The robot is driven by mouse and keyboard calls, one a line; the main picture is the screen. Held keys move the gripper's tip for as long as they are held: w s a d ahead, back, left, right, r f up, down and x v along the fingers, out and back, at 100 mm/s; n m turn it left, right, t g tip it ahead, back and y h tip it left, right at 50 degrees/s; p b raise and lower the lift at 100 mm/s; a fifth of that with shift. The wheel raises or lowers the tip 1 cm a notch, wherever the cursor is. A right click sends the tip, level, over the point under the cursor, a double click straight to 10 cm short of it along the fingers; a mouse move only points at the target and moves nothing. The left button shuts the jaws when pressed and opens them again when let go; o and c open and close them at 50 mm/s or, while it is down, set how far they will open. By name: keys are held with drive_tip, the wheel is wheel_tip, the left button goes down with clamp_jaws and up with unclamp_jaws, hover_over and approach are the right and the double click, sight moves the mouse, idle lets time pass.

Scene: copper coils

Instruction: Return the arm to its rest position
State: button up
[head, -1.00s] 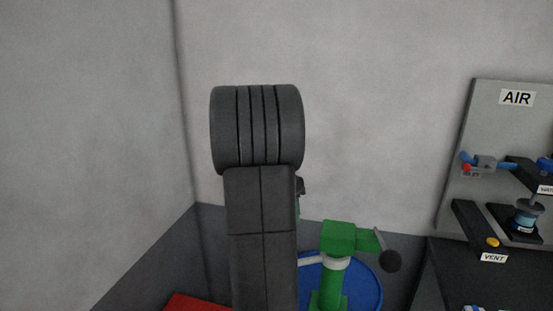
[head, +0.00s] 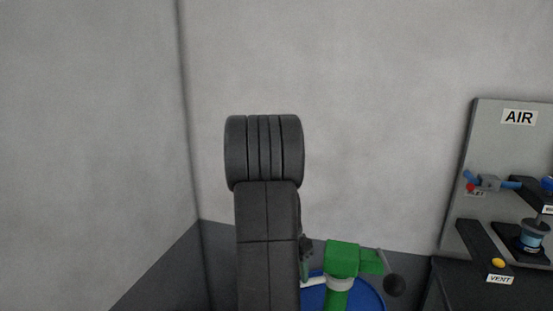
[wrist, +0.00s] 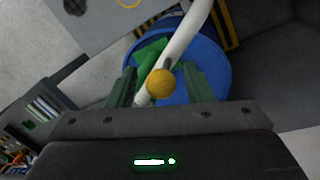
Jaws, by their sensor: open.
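My arm stands upright in the middle of the head view, its dark upper joint in front of the pale wall. My gripper (wrist: 160,88) shows in the wrist view with its two dark green fingers apart. A yellow-orange ball (wrist: 161,83) and a white pipe (wrist: 184,38) appear between or beyond the fingers; I cannot tell how close they are. In the head view my arm mostly hides the gripper.
A green pump (head: 343,258) with a black-knobbed lever stands at a blue drum (head: 370,291), close right of my arm. The drum also shows in the wrist view (wrist: 213,75). A grey AIR panel (head: 488,130) with valves stands farther right. Walls (head: 90,130) meet at left.

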drive_tip(key=shift+w+a+r, duration=0.15)
drive_tip(key=shift+w+r, duration=0.15)
drive_tip(key=shift+r, duration=0.4)
wheel_tip(320, 180, up, 12)
drive_tip(key=w+a+b, duration=0.1)
drive_tip(key=w+a, duration=0.1)
drive_tip(key=f, duration=0.4)
drive_tip(key=s+d+f, duration=0.1)
drive_tip(key=f, duration=0.3)
drive_tip(key=s+d+f+p, duration=0.1)
drive_tip(key=f, duration=0.4)
drive_tip(key=shift+s+d, duration=0.1)
drive_tip(key=shift+s, duration=0.1)
drive_tip(key=shift+s+d+f, duration=0.1)
drive_tip(key=shift+s+f, duration=0.1)
drive_tip(key=shift+f, duration=0.05)
drive_tip(key=shift+s+d+n, duration=0.15)
drive_tip(key=shift+s+n, duration=0.4)
drive_tip(key=shift+n, duration=0.05)
drive_tip(key=shift+s, duration=0.1)
